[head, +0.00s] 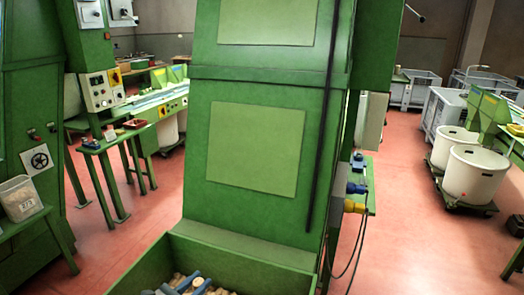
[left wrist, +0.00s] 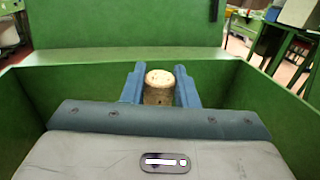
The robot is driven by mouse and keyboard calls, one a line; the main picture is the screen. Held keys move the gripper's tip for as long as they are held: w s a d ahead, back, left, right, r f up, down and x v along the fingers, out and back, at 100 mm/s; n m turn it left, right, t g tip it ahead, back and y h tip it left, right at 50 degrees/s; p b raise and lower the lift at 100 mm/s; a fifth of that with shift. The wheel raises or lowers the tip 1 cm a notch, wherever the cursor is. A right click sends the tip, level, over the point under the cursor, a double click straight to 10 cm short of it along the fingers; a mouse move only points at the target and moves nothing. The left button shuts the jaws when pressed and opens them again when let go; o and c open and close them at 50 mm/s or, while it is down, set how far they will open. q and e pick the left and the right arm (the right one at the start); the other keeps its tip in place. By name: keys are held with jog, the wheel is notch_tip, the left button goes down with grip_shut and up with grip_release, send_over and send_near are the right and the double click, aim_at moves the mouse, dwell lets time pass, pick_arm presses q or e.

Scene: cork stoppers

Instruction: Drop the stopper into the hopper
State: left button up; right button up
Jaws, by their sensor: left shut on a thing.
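The cork stopper (left wrist: 158,92) stands upright between the two blue fingers of my left gripper (left wrist: 160,84) in the left wrist view. The fingers are shut on its sides. The green hopper (left wrist: 225,82) surrounds them, with its walls on the left, right and far side. In the head view the hopper (head: 152,268) is at the bottom, cut off by the frame edge. My left gripper (head: 190,283) shows there low over the opening, among or above several loose corks (head: 222,292). The exact height over the corks cannot be told. My right gripper is not in view.
A tall green machine housing (head: 258,150) rises directly behind the hopper. Green machines with a work table (head: 108,140) stand on the left. White tubs (head: 474,175) on a dolly stand on the right. The red floor is open on both sides.

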pick_arm(q)
jog(key=shift+s+a, duration=0.1)
jog(key=shift+s, duration=0.05)
jog(key=o, duration=1)
jog(key=b+v, duration=0.3)
jog(key=v, duration=0.7)
jog(key=shift+s+a+b, duration=0.25)
jog(key=shift+s+b, duration=0.05)
jog(key=shift+b, duration=0.1)
